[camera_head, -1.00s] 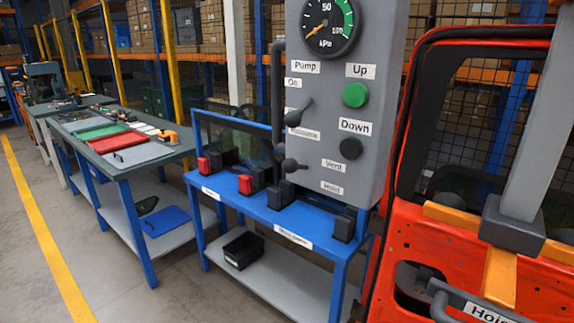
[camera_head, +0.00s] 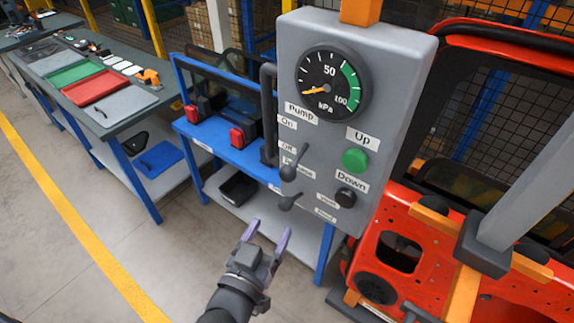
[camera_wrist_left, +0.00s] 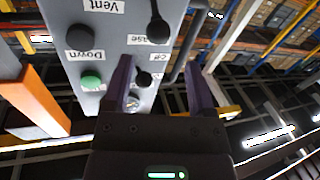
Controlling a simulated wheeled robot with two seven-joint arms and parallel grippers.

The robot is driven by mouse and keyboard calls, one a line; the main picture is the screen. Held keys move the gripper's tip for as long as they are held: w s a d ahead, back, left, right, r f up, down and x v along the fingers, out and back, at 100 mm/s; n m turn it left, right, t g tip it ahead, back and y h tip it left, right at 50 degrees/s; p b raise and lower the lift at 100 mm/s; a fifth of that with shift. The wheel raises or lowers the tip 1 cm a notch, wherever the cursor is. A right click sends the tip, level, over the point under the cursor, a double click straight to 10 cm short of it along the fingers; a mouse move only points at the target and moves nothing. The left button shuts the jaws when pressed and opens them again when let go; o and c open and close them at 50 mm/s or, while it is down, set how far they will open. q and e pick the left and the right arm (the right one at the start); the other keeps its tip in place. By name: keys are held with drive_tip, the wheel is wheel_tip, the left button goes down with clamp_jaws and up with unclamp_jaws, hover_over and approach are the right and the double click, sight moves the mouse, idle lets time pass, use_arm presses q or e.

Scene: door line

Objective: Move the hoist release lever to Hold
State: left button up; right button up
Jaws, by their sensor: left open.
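The grey control panel (camera_head: 400,60) carries two dark ball-ended levers. The lower one, the release lever (camera_head: 285,203), is below the release label and beside the small Vent and Hold labels. I cannot tell which of them it points to. The pump lever (camera_head: 289,173) is just above it. My left gripper (camera_head: 270,228) is open and empty, below and slightly left of the release lever, apart from it. In the left wrist view the panel appears upside down, with the release lever (camera_wrist_left: 158,30) beyond my open fingers (camera_wrist_left: 160,85). My right gripper is out of view.
Up (camera_head: 355,160) and Down (camera_head: 346,198) buttons sit right of the levers, below the gauge (camera_head: 333,83). A blue bench (camera_head: 240,155) with red-and-black clamps stands behind and left. An orange door frame (camera_head: 400,215) is close on the right. Open floor lies left.

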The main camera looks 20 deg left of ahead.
sight(283, 209)
use_arm(q)
drive_tip(key=w, duration=0.6)
drive_tip(key=w+d, duration=0.1)
drive_tip(key=w, duration=0.2)
drive_tip(key=shift+f, duration=0.15)
drive_tip(key=shift+c, duration=0.3)
clamp_jaws()
idle(0.8)
